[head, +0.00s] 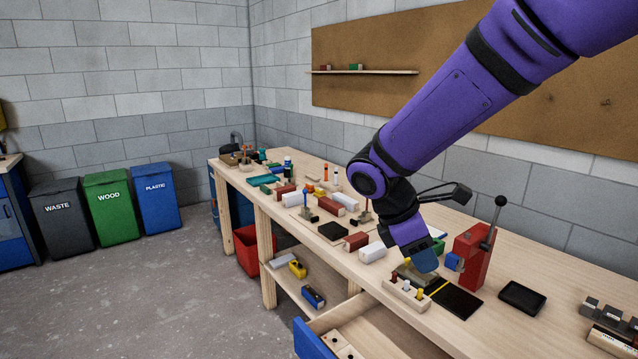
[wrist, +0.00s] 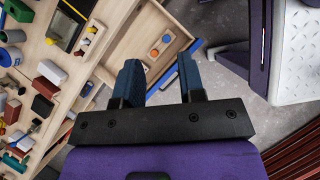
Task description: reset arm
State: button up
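My arm is purple and reaches in from the upper right of the head view. My gripper (head: 425,262) hangs over the workbench (head: 560,290), its blue fingers near a pale block with several coloured pegs (head: 405,292). In the wrist view my gripper (wrist: 159,67) shows two blue fingers spread apart with nothing between them. Past the fingers lie the bench edge and an open drawer (wrist: 183,38). I cannot tell how high the fingertips are above the bench.
A red lever press (head: 472,258) stands close right of my gripper. A black tray (head: 522,298) lies beyond it. Red and white blocks and tools crowd the bench to the left. Waste, wood and plastic bins (head: 112,208) stand by the wall. Floor (head: 170,290) at left is clear.

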jog(key=s+d+r+m+t+y, duration=0.3)
jog(key=s+d+r+m, duration=0.2)
jog(key=s+m, duration=0.3)
jog(key=s+d+r+m+t+y, duration=0.2)
jog(key=s+d+r+m, duration=0.4)
jog(key=s+m, duration=0.3)
jog(key=shift+s+d+r+t+y, duration=0.35)
jog(key=shift+s+d+y, duration=0.3)
jog(key=shift+s, duration=0.35)
